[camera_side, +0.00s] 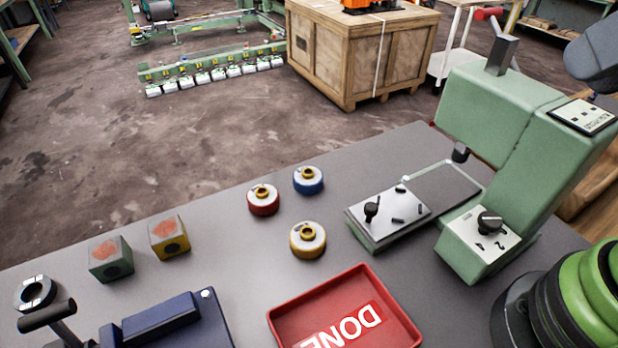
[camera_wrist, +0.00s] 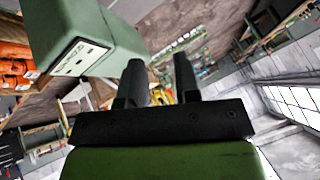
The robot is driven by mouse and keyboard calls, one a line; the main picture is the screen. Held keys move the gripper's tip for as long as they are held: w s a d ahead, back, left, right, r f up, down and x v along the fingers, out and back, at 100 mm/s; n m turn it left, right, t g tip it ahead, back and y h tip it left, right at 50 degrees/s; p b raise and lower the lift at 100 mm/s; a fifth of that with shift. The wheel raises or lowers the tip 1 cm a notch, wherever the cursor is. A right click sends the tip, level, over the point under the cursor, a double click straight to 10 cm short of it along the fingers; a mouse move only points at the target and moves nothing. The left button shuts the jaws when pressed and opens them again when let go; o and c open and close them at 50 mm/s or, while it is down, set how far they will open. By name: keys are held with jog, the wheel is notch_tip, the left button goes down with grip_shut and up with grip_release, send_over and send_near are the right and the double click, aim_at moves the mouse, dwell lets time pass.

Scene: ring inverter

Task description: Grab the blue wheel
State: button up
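The blue wheel (camera_side: 308,180) lies flat on the grey table, with a pale top and a brass-coloured hub. A red wheel (camera_side: 263,199) lies to its left and a yellow wheel (camera_side: 308,239) lies in front of it; the three stand apart. My gripper (camera_wrist: 160,80) shows in the wrist view with its two black fingers spread apart and nothing between them. It points away from the table, toward the room. In the side view the gripper itself is out of the picture. No wheel shows in the wrist view.
A green press machine (camera_side: 530,120) with a metal plate (camera_side: 390,215) stands right of the wheels. A red DONE tray (camera_side: 390,287) lies in front. Two blocks, a green (camera_side: 111,259) and a yellow (camera_side: 169,238), and a dark blue device (camera_side: 165,320) are at left. Table behind the wheels is clear.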

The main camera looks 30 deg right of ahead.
jog(key=o, duration=1)
jog(key=m+g+y, duration=0.1)
jog(key=m+g, duration=0.3)
jog(key=m, duration=1.9)
send_over(309, 171)
jog(key=d, duration=0.2)
jog(key=f, duration=2.4)
jog(key=shift+s+a+f, duration=0.1)
jog(key=shift+s+f, duration=0.15)
jog(key=shift+s, duration=0.1)
jog(key=shift+s+x, duration=0.25)
jog(key=shift+x, duration=1.35)
jog(key=shift+s+x, duration=0.2)
jog(key=shift+x, duration=1.4)
